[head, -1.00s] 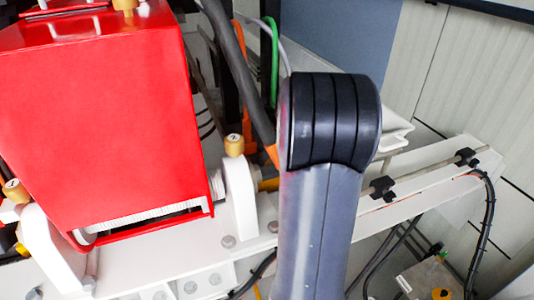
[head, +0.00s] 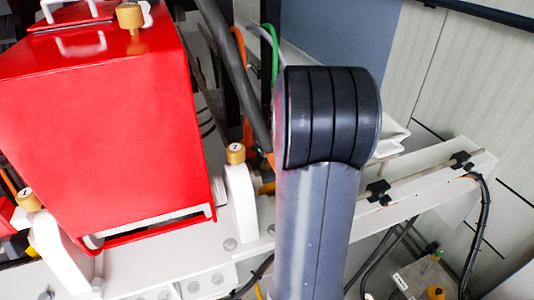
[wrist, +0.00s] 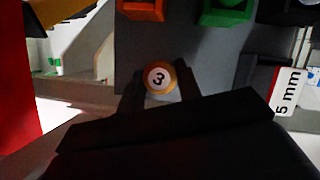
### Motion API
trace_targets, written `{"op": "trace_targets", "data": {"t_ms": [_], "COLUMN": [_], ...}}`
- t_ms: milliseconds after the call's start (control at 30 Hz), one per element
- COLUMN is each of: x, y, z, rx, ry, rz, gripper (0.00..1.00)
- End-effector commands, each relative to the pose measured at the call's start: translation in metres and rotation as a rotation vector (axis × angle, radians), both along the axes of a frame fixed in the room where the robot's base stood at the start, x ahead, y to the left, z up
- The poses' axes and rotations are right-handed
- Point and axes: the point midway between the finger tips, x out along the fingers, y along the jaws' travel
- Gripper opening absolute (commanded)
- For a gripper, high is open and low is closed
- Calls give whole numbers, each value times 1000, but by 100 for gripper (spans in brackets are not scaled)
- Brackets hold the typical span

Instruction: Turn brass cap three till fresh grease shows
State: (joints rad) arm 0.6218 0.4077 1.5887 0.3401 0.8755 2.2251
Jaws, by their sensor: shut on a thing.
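Brass cap three (wrist: 159,77), a small round cap with a white face marked 3, shows in the wrist view just above centre. My gripper (wrist: 160,88) is shut on it, with one dark finger on each side. No grease can be made out around the cap. In the head view my arm's grey link and black joint stand in front, and neither my gripper nor cap three shows there.
The red guard (head: 105,130) fills the left of the head view. Other brass caps stand on the white frame (head: 240,205), one beside the guard (head: 235,153) and one at lower left (head: 28,200). A black hose (head: 232,75) passes close to my arm.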

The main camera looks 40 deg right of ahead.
Motion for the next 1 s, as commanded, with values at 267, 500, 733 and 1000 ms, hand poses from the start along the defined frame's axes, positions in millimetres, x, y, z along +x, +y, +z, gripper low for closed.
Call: {"op": "trace_targets", "data": {"t_ms": [267, 500, 733, 1000], "x": [0, 0, 0, 0], "y": [1, 1, 1, 1], "z": [1, 0, 0, 0], "rx": [0, 0, 0, 0], "ry": [1, 0, 0, 0], "rz": [-109, -139, -139, -139], "gripper": [10, 10, 10, 49]}}
